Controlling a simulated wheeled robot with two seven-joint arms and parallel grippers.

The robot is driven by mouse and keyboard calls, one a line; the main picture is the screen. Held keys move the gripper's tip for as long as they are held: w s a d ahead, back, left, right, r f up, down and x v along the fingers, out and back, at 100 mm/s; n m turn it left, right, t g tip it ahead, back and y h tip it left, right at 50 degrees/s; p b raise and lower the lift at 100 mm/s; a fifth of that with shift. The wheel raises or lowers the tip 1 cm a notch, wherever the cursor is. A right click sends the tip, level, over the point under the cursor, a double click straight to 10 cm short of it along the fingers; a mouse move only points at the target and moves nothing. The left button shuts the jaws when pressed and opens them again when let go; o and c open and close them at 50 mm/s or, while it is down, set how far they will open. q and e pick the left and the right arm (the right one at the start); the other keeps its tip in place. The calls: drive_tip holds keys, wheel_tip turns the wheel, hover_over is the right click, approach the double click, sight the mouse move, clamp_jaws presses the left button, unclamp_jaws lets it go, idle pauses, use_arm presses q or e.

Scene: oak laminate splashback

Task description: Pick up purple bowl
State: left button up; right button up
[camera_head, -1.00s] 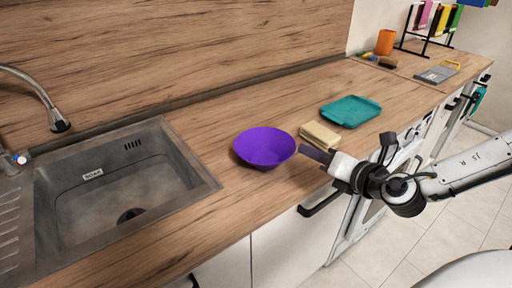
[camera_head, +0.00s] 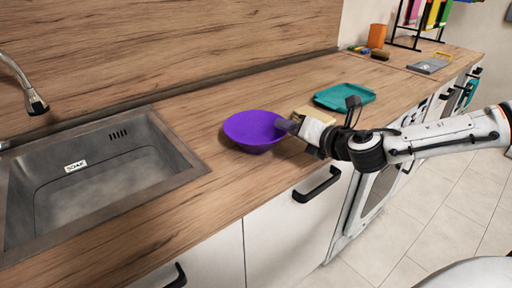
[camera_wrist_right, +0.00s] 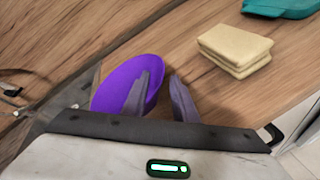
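The purple bowl (camera_head: 252,130) stands upright on the wooden counter, just right of the sink. My right gripper (camera_head: 287,125) comes in from the right and its fingertips are at the bowl's right rim in the head view. In the right wrist view the bowl (camera_wrist_right: 126,84) lies to the left, partly behind the left finger. I cannot tell whether a finger touches the bowl. My left gripper is not in view.
Folded yellow cloths or sponges (camera_wrist_right: 235,50) lie right of the bowl, close to my right gripper. A teal tray (camera_head: 345,96) lies further back. The sink (camera_head: 90,170) is left of the bowl. An orange cup (camera_head: 377,36) and a rack stand at the far end.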

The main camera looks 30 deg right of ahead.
drive_tip(key=shift+w+a+f, duration=0.1)
drive_tip(key=shift+w+f, duration=0.05)
drive_tip(key=shift+w, duration=0.35)
clamp_jaws()
